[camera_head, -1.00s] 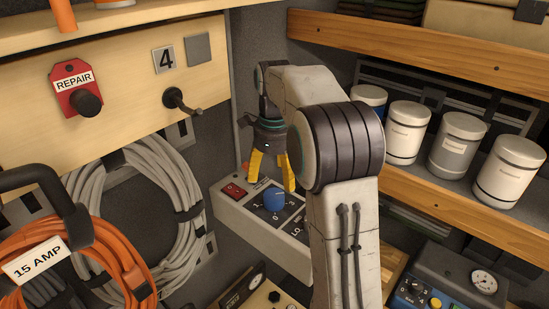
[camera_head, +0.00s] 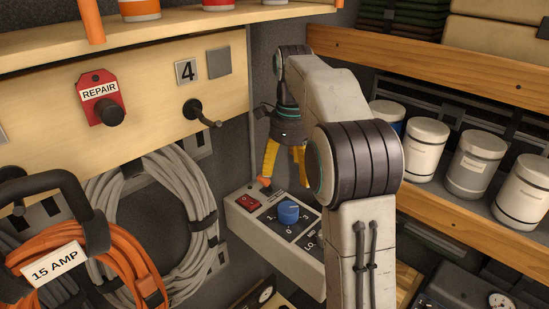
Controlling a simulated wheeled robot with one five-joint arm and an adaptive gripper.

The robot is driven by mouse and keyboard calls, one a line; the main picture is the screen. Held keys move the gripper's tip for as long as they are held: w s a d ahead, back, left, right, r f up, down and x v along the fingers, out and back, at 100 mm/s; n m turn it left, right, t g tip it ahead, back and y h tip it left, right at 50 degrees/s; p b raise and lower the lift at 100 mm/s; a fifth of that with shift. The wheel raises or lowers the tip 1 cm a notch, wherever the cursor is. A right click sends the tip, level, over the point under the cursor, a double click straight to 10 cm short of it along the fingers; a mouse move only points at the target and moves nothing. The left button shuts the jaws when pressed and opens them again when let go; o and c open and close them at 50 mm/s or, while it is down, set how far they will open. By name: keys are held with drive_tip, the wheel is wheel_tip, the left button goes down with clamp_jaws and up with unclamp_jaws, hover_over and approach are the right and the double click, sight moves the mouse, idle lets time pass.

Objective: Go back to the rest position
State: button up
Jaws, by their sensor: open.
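My gripper (camera_head: 284,165) hangs at the end of my arm, its yellow fingers pointing down. It is open and empty, with the right finger partly hidden behind my arm. It is above the grey control box (camera_head: 262,238), clear of the blue knob (camera_head: 288,211). The box also carries a red switch (camera_head: 248,202). My arm's large joint hides part of the space to the right of the gripper.
A grey cord (camera_head: 205,215) and an orange cord (camera_head: 110,255) tagged 15 AMP hang at left. A red REPAIR tag (camera_head: 99,91) and an empty-looking hook (camera_head: 198,112) are on the board. Several canisters (camera_head: 426,150) stand on the right shelf.

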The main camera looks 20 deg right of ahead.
drive_tip(key=s+a+n+t, duration=0.3)
drive_tip(key=s+a+n, duration=0.4)
drive_tip(key=s+n, duration=0.7)
drive_tip(key=s+a+f+n+t+b, duration=0.1)
drive_tip(key=s+a+f+n, duration=0.1)
drive_tip(key=s+f+n, duration=0.5)
drive_tip(key=shift+s+a+n+t, duration=0.35)
drive_tip(key=shift+s+n, duration=0.85)
drive_tip(key=shift+n, duration=2)
drive_tip(key=shift+d+f, duration=0.1)
drive_tip(key=shift+d, duration=0.05)
